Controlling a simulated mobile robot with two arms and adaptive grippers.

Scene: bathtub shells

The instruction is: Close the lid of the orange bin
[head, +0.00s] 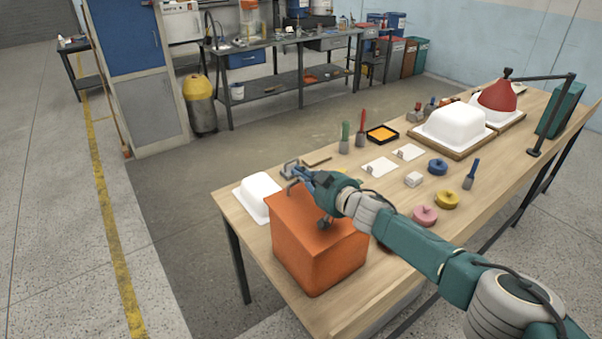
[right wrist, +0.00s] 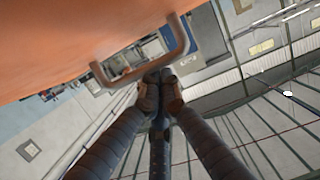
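The orange bin (head: 318,262) stands on the near left end of the wooden table. Its orange top looks flat and down, or nearly so; I cannot tell whether a gap is left at the rim. My right gripper (head: 300,177) is over the bin's far left edge, beside a small loop handle. In the right wrist view the bin's orange surface (right wrist: 70,40) fills the upper left, with the loop handle (right wrist: 181,40) hanging from it. The fingertips (right wrist: 160,92) are together just below the handle, with nothing seen between them. My left gripper is out of view.
A white tub shell (head: 258,196) lies close beside the bin. Red and green handled tools, white tiles, blue, yellow and pink discs (head: 425,215) and a large white shell (head: 448,128) cover the table (head: 400,290) farther right.

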